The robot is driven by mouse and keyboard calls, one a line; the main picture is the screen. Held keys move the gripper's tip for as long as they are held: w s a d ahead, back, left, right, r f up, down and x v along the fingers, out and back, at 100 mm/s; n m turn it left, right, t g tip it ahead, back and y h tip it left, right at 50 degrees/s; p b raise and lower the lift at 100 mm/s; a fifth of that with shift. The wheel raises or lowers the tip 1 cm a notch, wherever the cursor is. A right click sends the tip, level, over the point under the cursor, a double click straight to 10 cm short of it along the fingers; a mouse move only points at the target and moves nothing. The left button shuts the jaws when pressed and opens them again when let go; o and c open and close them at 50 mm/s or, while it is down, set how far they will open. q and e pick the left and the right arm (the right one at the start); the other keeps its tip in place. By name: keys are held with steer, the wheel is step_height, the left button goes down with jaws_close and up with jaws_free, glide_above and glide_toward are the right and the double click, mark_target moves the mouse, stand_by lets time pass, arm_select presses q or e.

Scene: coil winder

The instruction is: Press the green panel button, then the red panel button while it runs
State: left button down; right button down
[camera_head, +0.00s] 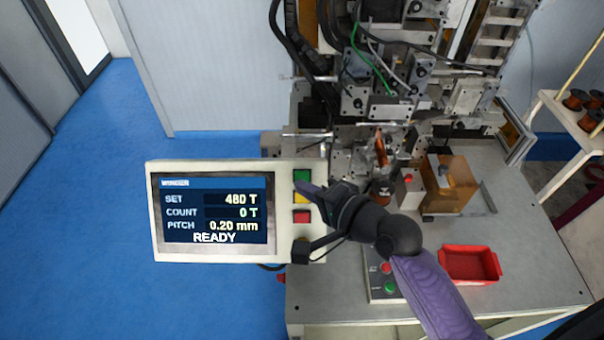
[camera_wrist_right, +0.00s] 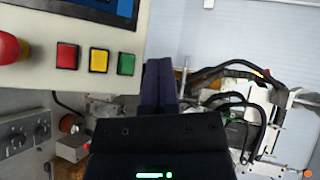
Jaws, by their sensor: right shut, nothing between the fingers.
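The control panel (camera_head: 216,252) stands at the left of the machine, its screen (camera_head: 213,210) reading SET 480 T, COUNT 0 T, PITCH 0.20 mm and READY. Its green button (camera_head: 302,176) is at the top of a column, with a yellow button (camera_head: 300,197) and the red button (camera_head: 302,216) below. In the right wrist view the red (camera_wrist_right: 67,56), yellow and green (camera_wrist_right: 126,64) buttons are in a row. My left gripper is out of view.
The winding machine (camera_head: 400,100) stands behind on a grey table. A red tray (camera_head: 470,264) lies at the right of the table. A lower box with red and green buttons (camera_head: 383,285) is partly behind my arm. A shelf with copper spools (camera_head: 578,100) is at far right.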

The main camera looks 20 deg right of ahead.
mark_target(307, 179)
steer(key=w+f+b, duration=0.2)
steer(key=b, duration=0.2)
steer(key=w+d+f+b, duration=0.1)
steer(key=w+f+b, duration=0.1)
steer(key=f+b, duration=0.1)
steer(key=shift+w+d+b, duration=0.15)
steer(key=shift+w+b, duration=0.2)
steer(key=shift+w+d+f+b, duration=0.15)
steer(key=shift+w+f+b, duration=0.1)
steer(key=shift+w, duration=0.2)
steer(key=shift+w+d+f+b, duration=0.15)
steer(key=shift+w+b, duration=0.1)
steer(key=shift+w, duration=0.15)
stand_by(1.0)
steer(key=shift+w+f, duration=0.25)
steer(key=shift+w, duration=0.05)
